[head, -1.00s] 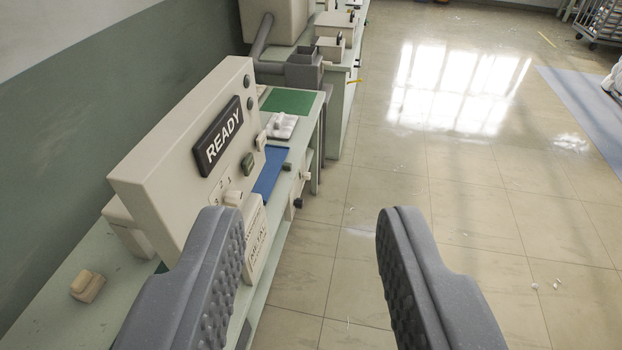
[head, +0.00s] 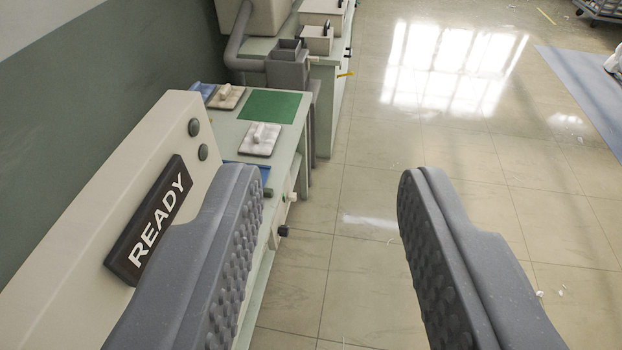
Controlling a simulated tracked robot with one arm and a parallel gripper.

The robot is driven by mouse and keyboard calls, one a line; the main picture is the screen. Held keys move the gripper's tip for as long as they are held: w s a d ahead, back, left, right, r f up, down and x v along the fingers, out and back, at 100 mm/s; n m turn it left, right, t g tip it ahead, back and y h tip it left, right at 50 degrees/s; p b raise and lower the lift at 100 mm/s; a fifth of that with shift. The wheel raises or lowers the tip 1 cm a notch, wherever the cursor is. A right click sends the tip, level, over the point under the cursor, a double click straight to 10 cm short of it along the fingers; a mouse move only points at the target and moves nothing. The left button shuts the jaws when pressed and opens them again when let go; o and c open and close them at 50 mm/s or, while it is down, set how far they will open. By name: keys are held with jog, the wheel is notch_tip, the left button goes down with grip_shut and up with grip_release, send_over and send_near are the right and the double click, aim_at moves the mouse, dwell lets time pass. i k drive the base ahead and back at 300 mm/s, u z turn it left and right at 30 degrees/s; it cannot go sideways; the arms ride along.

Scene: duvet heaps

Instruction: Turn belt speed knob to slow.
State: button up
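My gripper (head: 328,178) is open and empty, its two grey padded fingers spread wide over the floor and the bench edge. A beige machine panel (head: 112,160) with a black READY sign (head: 150,220) is at the left. My left finger covers the panel's lower right part, so the dial with numbers seen there earlier is hidden. A small black knob (head: 283,231) and a white one (head: 292,197) stick out from the bench's front side, just right of the left finger. No label reading belt speed is legible.
The pale green bench (head: 222,128) carries a green mat (head: 273,106) and a white tray (head: 259,140). A grey hopper-like box (head: 288,66) stands beyond it. The tiled floor (head: 370,262) at the right is open, with small scraps. A green wall is at the left.

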aim_at(292, 196)
jog(key=z, duration=0.15)
jog(key=i, duration=1.4)
jog(key=z, duration=0.05)
